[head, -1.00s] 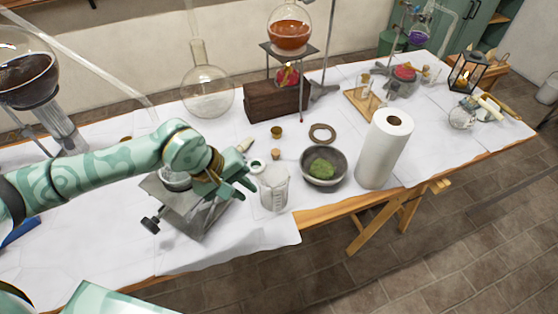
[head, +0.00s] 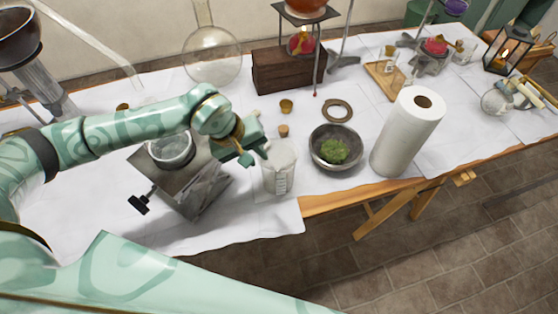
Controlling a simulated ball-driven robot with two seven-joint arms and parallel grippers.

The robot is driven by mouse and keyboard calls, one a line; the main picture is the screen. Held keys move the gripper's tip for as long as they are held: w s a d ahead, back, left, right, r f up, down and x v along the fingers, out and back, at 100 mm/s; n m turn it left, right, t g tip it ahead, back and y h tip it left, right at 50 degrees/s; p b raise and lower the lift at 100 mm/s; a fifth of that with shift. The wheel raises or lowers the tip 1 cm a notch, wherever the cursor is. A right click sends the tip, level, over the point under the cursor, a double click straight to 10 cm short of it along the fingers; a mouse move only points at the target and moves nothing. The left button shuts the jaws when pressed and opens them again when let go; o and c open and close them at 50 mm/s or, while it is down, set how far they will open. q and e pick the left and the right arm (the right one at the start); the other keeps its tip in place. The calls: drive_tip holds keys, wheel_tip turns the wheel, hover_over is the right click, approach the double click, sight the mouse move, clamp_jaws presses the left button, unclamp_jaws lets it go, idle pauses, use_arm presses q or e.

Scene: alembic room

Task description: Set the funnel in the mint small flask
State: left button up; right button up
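My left gripper (head: 254,155) is over the table, beside the upper left edge of a clear glass beaker (head: 279,178) in the head view. Its fingers are small and seen at an angle, so I cannot tell whether they are open or shut, or whether they hold anything. I cannot make out a funnel or a mint small flask for certain. The gripper and forearm hide part of the table behind them. My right gripper is out of view.
A lab jack (head: 197,193) bearing a glass dish (head: 171,150) stands below my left forearm. A mortar (head: 322,160) with green matter and a paper roll (head: 407,135) stand right of the beaker. A large round flask (head: 211,58) and wooden block (head: 283,70) stand behind.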

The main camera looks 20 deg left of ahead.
use_arm(q)
drive_tip(key=shift+w, duration=0.1)
drive_tip(key=c, duration=0.4)
clamp_jaws()
wheel_tip(320, 180, up, 12)
drive_tip(key=p, duration=0.9)
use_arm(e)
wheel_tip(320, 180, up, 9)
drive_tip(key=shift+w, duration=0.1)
